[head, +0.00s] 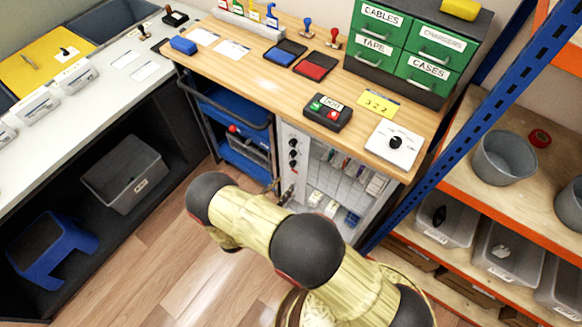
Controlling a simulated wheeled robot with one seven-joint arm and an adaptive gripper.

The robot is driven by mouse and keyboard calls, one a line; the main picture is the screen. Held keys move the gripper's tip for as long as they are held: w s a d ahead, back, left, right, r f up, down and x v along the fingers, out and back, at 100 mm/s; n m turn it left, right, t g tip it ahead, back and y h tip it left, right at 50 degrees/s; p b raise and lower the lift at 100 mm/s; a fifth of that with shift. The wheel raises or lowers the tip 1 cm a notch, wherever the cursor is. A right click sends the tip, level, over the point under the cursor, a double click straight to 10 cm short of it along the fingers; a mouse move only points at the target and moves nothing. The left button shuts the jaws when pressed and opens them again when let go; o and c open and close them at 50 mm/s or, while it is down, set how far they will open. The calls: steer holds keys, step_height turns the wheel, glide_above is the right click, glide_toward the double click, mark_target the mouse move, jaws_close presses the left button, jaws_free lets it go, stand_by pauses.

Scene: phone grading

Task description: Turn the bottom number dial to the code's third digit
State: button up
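The cabinet (291,128) under the wooden bench has a glass front with small packets behind it. Black round dials sit one above another on its left strip: a top dial (293,143), a middle dial (293,154) and the bottom dial (292,166). Their settings are too small to read. A yellow note (377,104) on the bench bears digits that look like 322. My arm crosses the lower middle. A small dark shape just below the bottom dial may be the end of my gripper; its fingers cannot be made out, and my arm hides the area below.
On the bench are a button box (328,112), a white plate with a black knob (395,143), ink pads and green drawers (400,45). A blue cart (240,125) stands left of the cabinet. An orange and blue shelf rack (455,195) stands at right.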

mark_target(291, 166)
steer(key=shift+n+t, duration=0.3)
steer(key=shift+t, duration=0.3)
steer(key=w+d, duration=0.1)
steer(key=w, duration=0.1)
steer(key=w+d+r+b, duration=0.1)
steer(key=w, duration=0.2)
steer(key=w+d, duration=0.1)
steer(key=w, duration=0.1)
steer(key=shift+w+d+r+b, duration=0.2)
steer(key=shift+r+b, duration=0.15)
steer(key=shift+r, duration=0.05)
steer(key=shift+c, duration=0.5)
jaws_close()
